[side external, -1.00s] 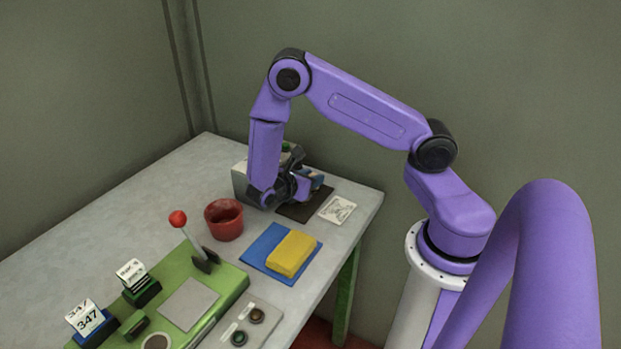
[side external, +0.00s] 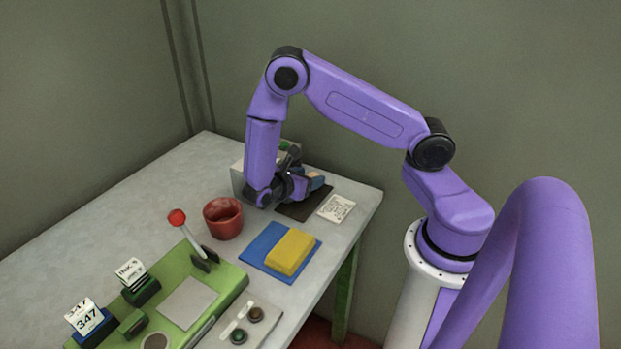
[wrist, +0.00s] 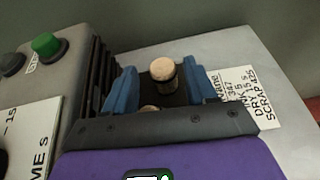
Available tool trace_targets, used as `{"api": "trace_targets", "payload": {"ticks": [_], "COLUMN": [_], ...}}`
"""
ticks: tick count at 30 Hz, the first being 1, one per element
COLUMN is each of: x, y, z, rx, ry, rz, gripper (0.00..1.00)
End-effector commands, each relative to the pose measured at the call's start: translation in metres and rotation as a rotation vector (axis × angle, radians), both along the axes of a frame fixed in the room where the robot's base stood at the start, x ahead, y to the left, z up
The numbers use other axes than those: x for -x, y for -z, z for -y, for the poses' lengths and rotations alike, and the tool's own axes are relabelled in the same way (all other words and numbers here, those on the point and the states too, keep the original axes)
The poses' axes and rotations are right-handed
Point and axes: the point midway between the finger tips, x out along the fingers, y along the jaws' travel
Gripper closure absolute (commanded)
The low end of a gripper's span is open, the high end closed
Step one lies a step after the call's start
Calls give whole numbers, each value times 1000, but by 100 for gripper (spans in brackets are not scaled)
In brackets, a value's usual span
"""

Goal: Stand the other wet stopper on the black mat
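The black mat (side external: 306,208) lies at the back right of the table, partly under my gripper. In the wrist view a cork stopper (wrist: 162,72) with a pale top and darker lower part stands upright over the dark mat, between the blue fingers. A second pale cork piece (wrist: 150,108) shows only as a small part above the gripper body; the rest is hidden. My gripper (wrist: 162,88) has its fingers apart, with gaps on both sides of the upright stopper. In the side view my gripper (side external: 314,180) is low over the mat, and the stoppers are hard to make out.
A grey box with a green button (wrist: 46,44) stands close beside my gripper. A written card (side external: 337,208) lies right of the mat. A red cup (side external: 223,219), a yellow block (side external: 290,252) on a blue mat (side external: 262,246), and a green machine (side external: 222,281) with a red-knobbed lever stand nearer.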

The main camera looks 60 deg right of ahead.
Motion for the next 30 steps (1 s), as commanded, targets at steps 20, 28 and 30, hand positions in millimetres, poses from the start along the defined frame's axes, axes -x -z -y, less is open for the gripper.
{"api": "trace_targets", "payload": {"ticks": [20, 28, 30], "x": [-6, 11, 24], "y": [-43, -62, -73], "z": [-100, -114, -121], "rx": [6, -108, -185], "ry": [2, 27, 44], "rz": [-7, 56, 95], "gripper": [44, 44, 44]}}
